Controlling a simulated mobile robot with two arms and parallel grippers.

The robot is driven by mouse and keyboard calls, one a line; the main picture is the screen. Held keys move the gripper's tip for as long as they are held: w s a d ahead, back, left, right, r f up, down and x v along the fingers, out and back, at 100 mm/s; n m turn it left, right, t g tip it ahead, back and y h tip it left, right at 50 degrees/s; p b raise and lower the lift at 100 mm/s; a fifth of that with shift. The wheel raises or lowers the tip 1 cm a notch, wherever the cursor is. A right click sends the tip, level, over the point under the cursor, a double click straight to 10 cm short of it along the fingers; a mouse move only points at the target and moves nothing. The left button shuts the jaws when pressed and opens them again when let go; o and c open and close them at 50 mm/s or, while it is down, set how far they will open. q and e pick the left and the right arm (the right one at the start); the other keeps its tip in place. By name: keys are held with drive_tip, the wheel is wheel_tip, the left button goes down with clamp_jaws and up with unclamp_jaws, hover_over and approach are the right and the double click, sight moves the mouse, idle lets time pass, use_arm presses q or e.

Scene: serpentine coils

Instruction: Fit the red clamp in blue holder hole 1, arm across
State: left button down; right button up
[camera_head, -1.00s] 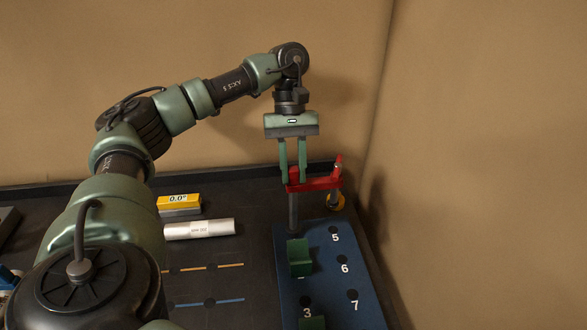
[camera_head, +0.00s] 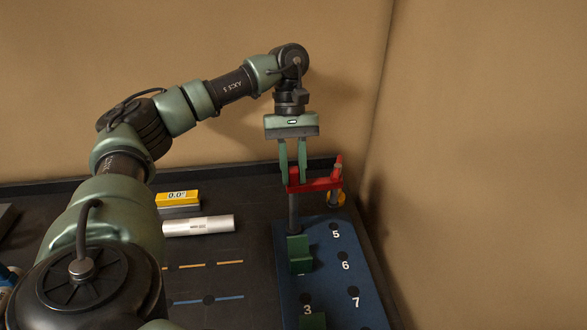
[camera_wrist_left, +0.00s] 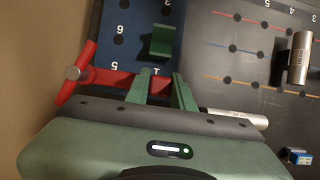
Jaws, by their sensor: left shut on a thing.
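The red clamp (camera_head: 322,184) is held level above the back end of the blue holder (camera_head: 325,265). My left gripper (camera_head: 293,184) is shut on its left end, fingers pointing down. A dark post runs down below the fingers to the holder's back left; I cannot tell whether its foot is inside a hole. The clamp's arm reaches right, across the holder's width, to an upright red handle. In the left wrist view the clamp (camera_wrist_left: 105,78) lies beside the printed 1 and 5, and hole 1 is hidden. My right gripper is not in view.
Green blocks (camera_head: 300,255) stand on the holder in front of the clamp. A silver cylinder (camera_head: 200,226) and a yellow level box (camera_head: 178,198) reading 0.0° lie to the left. A yellow ring (camera_head: 341,199) shows below the clamp's right end. Walls stand close behind and right.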

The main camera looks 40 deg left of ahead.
use_arm(q)
drive_tip(key=shift+f, duration=0.3)
drive_tip(key=c, duration=1.1)
unclamp_jaws()
drive_tip(key=shift+b+v, duration=0.6)
drive_tip(key=shift+v, duration=0.45)
drive_tip(key=p+v, duration=0.1)
drive_tip(key=v, duration=0.3)
drive_tip(key=shift+r+p, duration=0.35)
drive_tip(key=shift+w+a+r, duration=0.1)
drive_tip(key=shift+a+r, duration=0.1)
drive_tip(key=shift+r, duration=0.2)
